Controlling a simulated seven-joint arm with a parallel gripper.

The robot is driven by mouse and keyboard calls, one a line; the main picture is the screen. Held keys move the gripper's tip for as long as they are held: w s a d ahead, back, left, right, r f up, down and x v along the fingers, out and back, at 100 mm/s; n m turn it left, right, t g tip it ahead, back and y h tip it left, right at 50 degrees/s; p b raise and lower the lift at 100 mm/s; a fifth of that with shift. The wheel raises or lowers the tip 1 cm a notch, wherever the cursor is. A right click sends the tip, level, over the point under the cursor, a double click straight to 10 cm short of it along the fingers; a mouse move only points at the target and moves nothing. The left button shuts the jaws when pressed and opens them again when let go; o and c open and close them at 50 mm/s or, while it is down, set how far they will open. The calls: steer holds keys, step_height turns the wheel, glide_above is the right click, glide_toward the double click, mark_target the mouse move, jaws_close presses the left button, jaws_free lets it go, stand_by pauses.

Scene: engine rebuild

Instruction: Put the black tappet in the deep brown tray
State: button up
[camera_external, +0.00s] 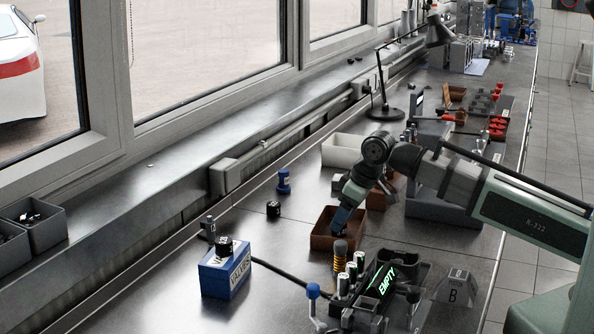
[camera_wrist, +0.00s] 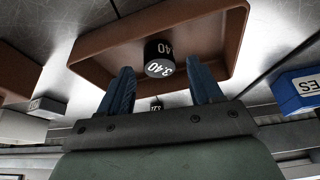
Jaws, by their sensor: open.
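A black tappet (camera_wrist: 158,55) marked 3.40 is inside the brown tray (camera_wrist: 112,42) in the wrist view, close to the tray's near wall. I cannot tell whether it rests flat on the floor. My gripper (camera_wrist: 160,72) is open, its two blue fingers apart on either side of the tappet and just short of it. In the external view my gripper (camera_external: 338,226) reaches down into the brown tray (camera_external: 319,241) and mostly hides the tappet there. A second black tappet (camera_external: 273,209) stands on the bench left of the tray. A third (camera_external: 225,246) sits on the blue box.
The blue box (camera_external: 228,273) stands front left of the tray. A blue part (camera_external: 284,181) stands behind it on the bench. A white bin (camera_external: 343,151) and another brown tray (camera_external: 379,197) lie behind.

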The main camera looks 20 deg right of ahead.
steer(key=v, duration=1)
steer(key=shift+r, duration=0.35)
steer(key=shift+s+d, duration=0.1)
steer(key=shift+d, duration=0.05)
